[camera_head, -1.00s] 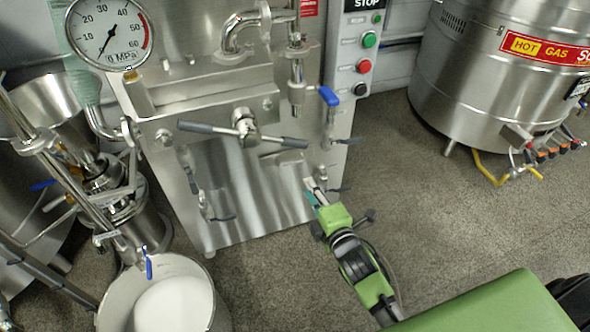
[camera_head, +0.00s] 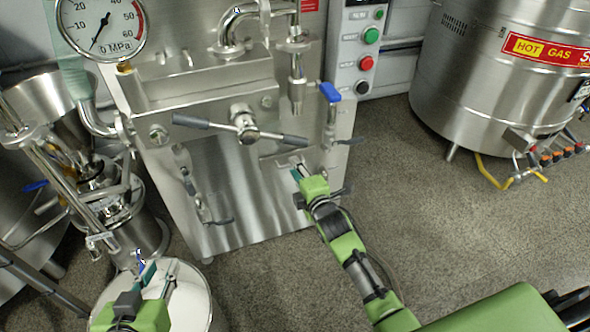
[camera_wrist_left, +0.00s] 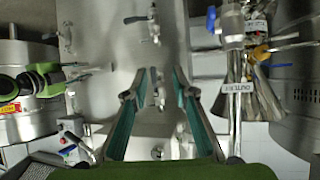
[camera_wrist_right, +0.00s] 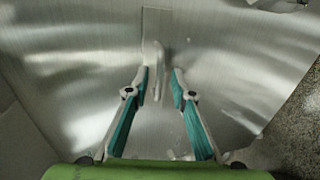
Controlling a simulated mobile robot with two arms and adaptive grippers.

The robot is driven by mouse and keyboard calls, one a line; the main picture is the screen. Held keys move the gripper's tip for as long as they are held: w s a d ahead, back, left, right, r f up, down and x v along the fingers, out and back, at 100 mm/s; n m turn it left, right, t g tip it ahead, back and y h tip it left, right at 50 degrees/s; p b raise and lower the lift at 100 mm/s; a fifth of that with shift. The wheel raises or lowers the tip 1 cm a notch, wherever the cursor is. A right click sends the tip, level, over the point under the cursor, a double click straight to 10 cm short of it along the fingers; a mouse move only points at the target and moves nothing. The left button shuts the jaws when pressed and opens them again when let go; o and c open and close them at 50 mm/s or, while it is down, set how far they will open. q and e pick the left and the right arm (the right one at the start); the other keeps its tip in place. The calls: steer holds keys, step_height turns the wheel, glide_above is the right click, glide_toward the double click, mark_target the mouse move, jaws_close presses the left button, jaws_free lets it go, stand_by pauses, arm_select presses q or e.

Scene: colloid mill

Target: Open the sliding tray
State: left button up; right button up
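The sliding tray appears as a flat metal plate (camera_head: 274,160) low on the steel machine's front, right of centre. In the right wrist view a bent metal handle (camera_wrist_right: 155,62) stands out from the plate (camera_wrist_right: 158,22). My right gripper (camera_head: 299,172) is at the tray front. In the right wrist view its fingers (camera_wrist_right: 161,80) are apart, with the handle showing between their tips; I cannot tell whether they touch it. My left gripper (camera_head: 160,275) is over the white-filled bucket. Its fingers are apart and empty in the left wrist view (camera_wrist_left: 157,80).
A crossbar handle (camera_head: 245,127) sticks out above the tray. A blue-handled valve (camera_head: 330,93) and the button panel (camera_head: 360,60) are above right. The bucket (camera_head: 205,300) stands at lower left. A gas-heated vessel (camera_head: 480,90) is at right; the floor between is open.

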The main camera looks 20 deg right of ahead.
arm_select(q)
steer(key=shift+w+d+r+t, duration=0.25)
steer(key=shift+w+r+t, duration=0.3)
steer(key=shift+r, duration=0.25)
arm_select(e)
steer(key=shift+w, duration=0.5)
jaws_close()
steer(key=shift+s, duration=0.1)
